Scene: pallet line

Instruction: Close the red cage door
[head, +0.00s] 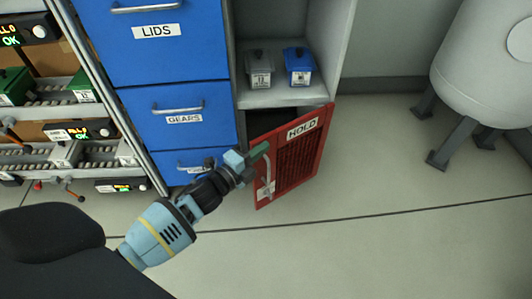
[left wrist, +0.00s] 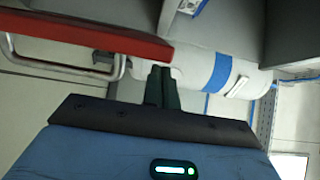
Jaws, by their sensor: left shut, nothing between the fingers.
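The red cage door (head: 303,157), labelled HOLD, stands open at the lower part of the grey shelf unit in the head view. Its grey handle (head: 266,177) is on the door's left side. In the left wrist view the red door's edge (left wrist: 90,35) crosses the upper left, with the handle (left wrist: 60,70) below it. My left gripper (head: 262,150) is shut and empty at the door's upper left edge, close to the handle. I cannot tell whether it touches the door. The fingertips also show in the left wrist view (left wrist: 161,85). My right gripper is not in view.
A grey box (head: 260,70) and a blue box (head: 299,66) stand on the shelf above the door. Blue drawers (head: 180,118) are to the left. A white tank (head: 490,60) on legs stands at the right. The floor (head: 380,200) between is clear.

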